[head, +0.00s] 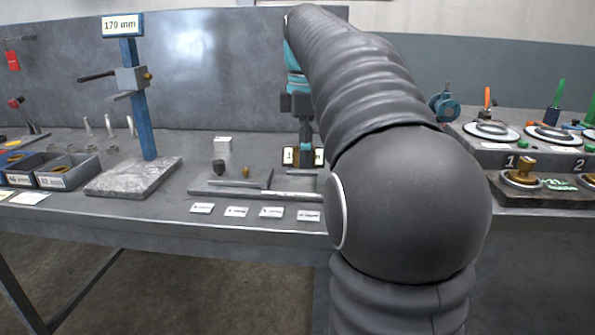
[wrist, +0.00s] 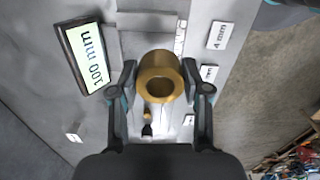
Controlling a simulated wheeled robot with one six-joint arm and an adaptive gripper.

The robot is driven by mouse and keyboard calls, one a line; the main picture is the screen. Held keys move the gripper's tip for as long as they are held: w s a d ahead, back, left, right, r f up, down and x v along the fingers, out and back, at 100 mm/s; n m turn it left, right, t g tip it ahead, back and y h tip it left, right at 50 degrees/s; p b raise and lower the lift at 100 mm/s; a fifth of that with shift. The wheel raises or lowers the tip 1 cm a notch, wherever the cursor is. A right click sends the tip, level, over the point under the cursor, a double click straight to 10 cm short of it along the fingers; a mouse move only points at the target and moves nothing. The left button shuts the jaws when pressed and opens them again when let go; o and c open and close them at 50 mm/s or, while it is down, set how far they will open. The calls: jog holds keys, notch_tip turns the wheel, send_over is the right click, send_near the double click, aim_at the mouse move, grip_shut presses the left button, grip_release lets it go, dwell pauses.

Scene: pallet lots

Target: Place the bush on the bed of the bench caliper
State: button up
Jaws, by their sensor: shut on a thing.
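My gripper (wrist: 160,80) is shut on the brass bush (wrist: 158,66), a short thick ring whose open bore faces the wrist camera. In the head view my gripper (head: 304,143) is over the right part of the bench caliper (head: 285,195), a low grey bed with a rail along the bench front. The caliper's display (wrist: 88,58) reads 100 mm in the wrist view and lies left of the bush. The bush appears above the bed, but its gap to the surface cannot be told.
A blue-column gauge (head: 145,95) marked 170 mm stands on a stone base at left, beside grey bins (head: 68,171). Label cards (head: 236,211) line the front edge. Round-plate stations (head: 520,180) stand at right.

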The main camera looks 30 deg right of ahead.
aim_at(301, 183)
jog(key=shift+w+d+f, duration=0.1)
jog(key=shift+w+f, duration=0.65)
jog(key=shift+w, duration=0.35)
jog(key=shift+f+b, duration=0.4)
jog(key=shift+f, duration=1.5)
jog(key=shift+f, duration=0.15)
jog(key=o, duration=1.3)
notch_tip(301, 183, up, 10)
jog(key=shift+r+p, duration=0.2)
jog(key=shift+p, duration=1.05)
jog(key=shift+r, duration=1)
